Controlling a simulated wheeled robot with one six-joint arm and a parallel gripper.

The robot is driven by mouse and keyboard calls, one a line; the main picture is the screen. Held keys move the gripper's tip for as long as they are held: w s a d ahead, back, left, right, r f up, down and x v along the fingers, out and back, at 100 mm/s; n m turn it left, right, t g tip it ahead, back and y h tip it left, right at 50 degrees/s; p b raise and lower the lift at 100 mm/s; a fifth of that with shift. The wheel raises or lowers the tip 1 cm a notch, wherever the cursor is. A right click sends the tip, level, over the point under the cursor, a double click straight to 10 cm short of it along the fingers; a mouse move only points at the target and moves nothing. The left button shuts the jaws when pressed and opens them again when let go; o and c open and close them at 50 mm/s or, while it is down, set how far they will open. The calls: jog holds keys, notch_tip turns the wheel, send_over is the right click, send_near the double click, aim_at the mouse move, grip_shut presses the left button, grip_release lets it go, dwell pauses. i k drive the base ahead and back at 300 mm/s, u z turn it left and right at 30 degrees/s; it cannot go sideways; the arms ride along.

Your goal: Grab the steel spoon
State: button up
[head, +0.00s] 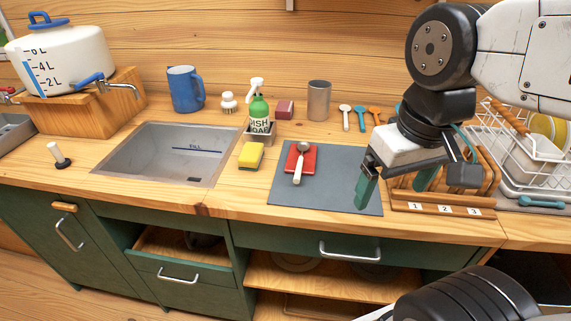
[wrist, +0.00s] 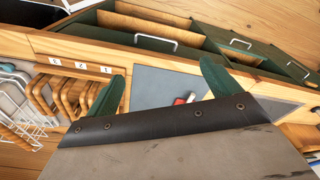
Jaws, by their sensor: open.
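In the wrist view my two green fingertips (wrist: 162,85) are spread wide. Part of the red pad (wrist: 181,101) with a pale end beside it shows between them, near the right finger; most of the spoon is hidden there.
A yellow sponge (head: 251,156) and a soap bottle (head: 259,112) stand left of the mat, beside the sink (head: 128,165). Several utensils (head: 360,112) lie behind the mat. A numbered wooden rack (head: 440,205) and a white dish rack (head: 520,150) stand at right.

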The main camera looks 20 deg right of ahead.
aim_at(302, 146)
jog(key=u, duration=2.3)
jog(key=i, duration=1.85)
jog(key=z, duration=2.75)
